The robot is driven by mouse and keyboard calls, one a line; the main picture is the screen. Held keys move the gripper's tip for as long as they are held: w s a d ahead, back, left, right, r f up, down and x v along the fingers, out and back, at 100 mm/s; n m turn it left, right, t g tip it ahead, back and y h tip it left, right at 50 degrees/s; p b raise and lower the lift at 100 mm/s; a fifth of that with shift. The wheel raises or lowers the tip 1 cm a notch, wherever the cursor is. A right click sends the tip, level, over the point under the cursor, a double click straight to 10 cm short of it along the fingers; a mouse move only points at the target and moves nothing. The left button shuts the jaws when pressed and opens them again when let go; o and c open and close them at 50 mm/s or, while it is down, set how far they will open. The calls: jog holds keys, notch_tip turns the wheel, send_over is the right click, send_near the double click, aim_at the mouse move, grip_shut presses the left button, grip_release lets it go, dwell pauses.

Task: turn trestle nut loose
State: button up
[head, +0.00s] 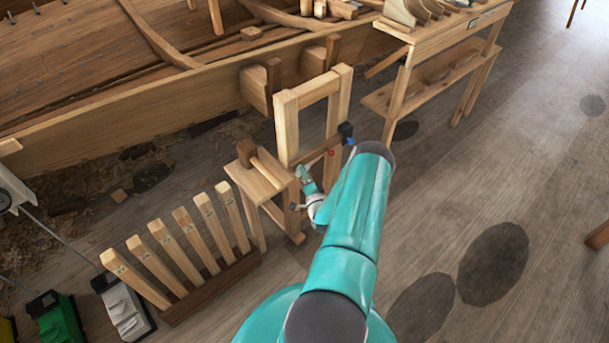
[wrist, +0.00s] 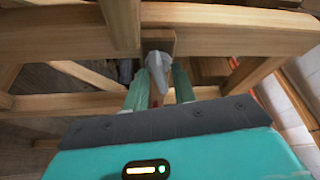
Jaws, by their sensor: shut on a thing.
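The trestle (head: 286,130) is an upright pale wooden frame beside the boat hull. My gripper (head: 303,175) is at the left side of its lower part, and my teal arm covers part of the frame. In the wrist view my gripper (wrist: 160,92) is shut on a grey nut (wrist: 157,64), with one teal finger on each side. The nut sits in front of a small brown wooden block (wrist: 158,38) on the trestle's crossbar (wrist: 230,42). The fingers hide part of the nut, and I cannot make it out in the head view.
A small wooden stool (head: 254,187) with a mallet (head: 262,164) on it stands close left of my gripper. A rack of upright wooden slats (head: 188,246) is at lower left. A workbench (head: 440,45) stands at upper right. The floor (head: 540,170) at right is mostly clear.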

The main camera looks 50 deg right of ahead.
jog(key=o, duration=0.6)
jog(key=shift+o, duration=0.2)
jog(key=v, duration=1.3)
jog(key=shift+s+a, duration=0.25)
jog(key=shift+s, duration=0.05)
